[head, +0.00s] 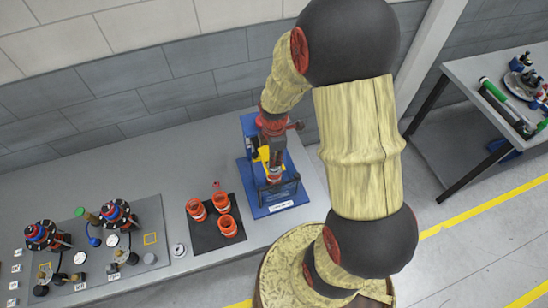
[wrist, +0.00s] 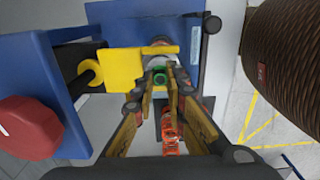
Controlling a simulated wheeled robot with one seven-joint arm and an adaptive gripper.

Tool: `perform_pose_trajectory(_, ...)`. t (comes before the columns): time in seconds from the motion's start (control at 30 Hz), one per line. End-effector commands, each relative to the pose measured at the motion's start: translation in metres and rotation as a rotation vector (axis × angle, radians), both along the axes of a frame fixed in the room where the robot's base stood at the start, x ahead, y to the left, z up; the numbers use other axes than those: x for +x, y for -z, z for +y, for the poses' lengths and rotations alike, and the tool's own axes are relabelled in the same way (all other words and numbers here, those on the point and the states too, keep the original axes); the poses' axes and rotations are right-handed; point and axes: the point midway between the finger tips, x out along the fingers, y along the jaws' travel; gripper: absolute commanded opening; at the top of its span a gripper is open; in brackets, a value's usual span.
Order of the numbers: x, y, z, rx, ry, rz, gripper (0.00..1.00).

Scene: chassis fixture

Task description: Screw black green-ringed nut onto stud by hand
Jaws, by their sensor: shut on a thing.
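In the wrist view the green-ringed nut (wrist: 158,78) shows between the fingertips of my gripper (wrist: 160,88), mostly hidden by the fingers. The gripper is shut on it. Its fingers point at the blue fixture (wrist: 100,12), beside a yellow bracket (wrist: 120,70). I cannot make out the stud, nor whether the nut sits on it. In the head view my gripper (head: 273,160) is at the blue fixture (head: 248,128), by its yellow part (head: 264,153); the nut is too small to tell there.
A red knob (wrist: 28,125) on a blue plate is left in the wrist view. In the head view several orange cups (head: 227,226) stand on a dark mat (head: 205,240) left of the fixture. A grey board (head: 150,215) with parts lies further left. Another table (head: 455,75) stands right.

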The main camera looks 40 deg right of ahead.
Motion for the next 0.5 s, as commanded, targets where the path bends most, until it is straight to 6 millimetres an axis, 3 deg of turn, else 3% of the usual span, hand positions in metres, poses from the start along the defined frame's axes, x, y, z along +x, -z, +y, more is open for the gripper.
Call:
perform_pose_trajectory(0.37,-0.0006,0.0041,0.0002,0.001,-0.002,0.002,0.00)
perform_pose_trajectory(0.5,-0.0010,0.0048,0.0003,0.002,-0.087,0.003,0.00)
